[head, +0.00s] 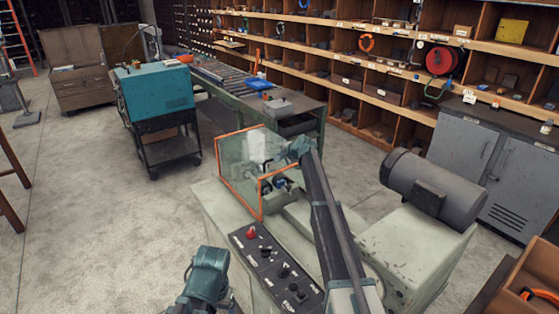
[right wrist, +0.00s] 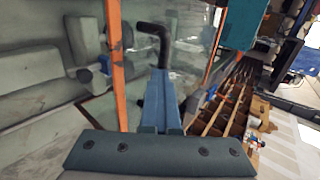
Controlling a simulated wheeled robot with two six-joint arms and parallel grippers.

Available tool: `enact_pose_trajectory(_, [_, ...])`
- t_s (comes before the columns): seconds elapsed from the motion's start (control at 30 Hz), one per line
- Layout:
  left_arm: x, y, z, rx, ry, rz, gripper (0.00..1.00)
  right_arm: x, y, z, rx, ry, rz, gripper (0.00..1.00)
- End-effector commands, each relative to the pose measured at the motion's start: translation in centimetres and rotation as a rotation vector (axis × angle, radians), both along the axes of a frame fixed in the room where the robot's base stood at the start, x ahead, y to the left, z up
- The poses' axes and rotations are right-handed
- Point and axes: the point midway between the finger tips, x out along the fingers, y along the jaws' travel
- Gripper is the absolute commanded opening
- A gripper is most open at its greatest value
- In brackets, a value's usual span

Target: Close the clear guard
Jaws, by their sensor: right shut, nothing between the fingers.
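The clear guard (head: 238,168) is a see-through box with an orange frame, standing over the machine's work area in the head view. Its orange edges (right wrist: 116,65) also show in the right wrist view. My right gripper (head: 297,150) is at the guard's right side, its fingers largely hidden by the arm. In the right wrist view its blue fingers (right wrist: 160,78) are shut and empty. A black bent rod (right wrist: 158,40) shows just beyond the fingertips; I cannot tell whether they touch. My left gripper (head: 207,272) is low in front of the machine, away from the guard; its jaws are unclear.
A dark control panel (head: 272,268) with a red button lies on the machine's front. A large grey motor (head: 432,188) sits on its right. A teal cabinet on a cart (head: 155,95) and a roller bench (head: 225,80) stand behind.

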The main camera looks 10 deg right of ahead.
Motion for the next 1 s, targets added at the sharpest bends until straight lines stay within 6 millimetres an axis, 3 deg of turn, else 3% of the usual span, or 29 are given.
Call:
enact_pose_trajectory(0.47, [0.0,0.0,0.4,0.000,0.000,0.000,0.86,0.0,0.2,0.4,0.002,-0.004,0.000,0.00])
enact_pose_trajectory(1.0, [0.0,0.0,5.8,-0.002,0.000,0.008,0.86,-5.8,-0.6,5.9,0.001,-0.003,0.004,0.00])
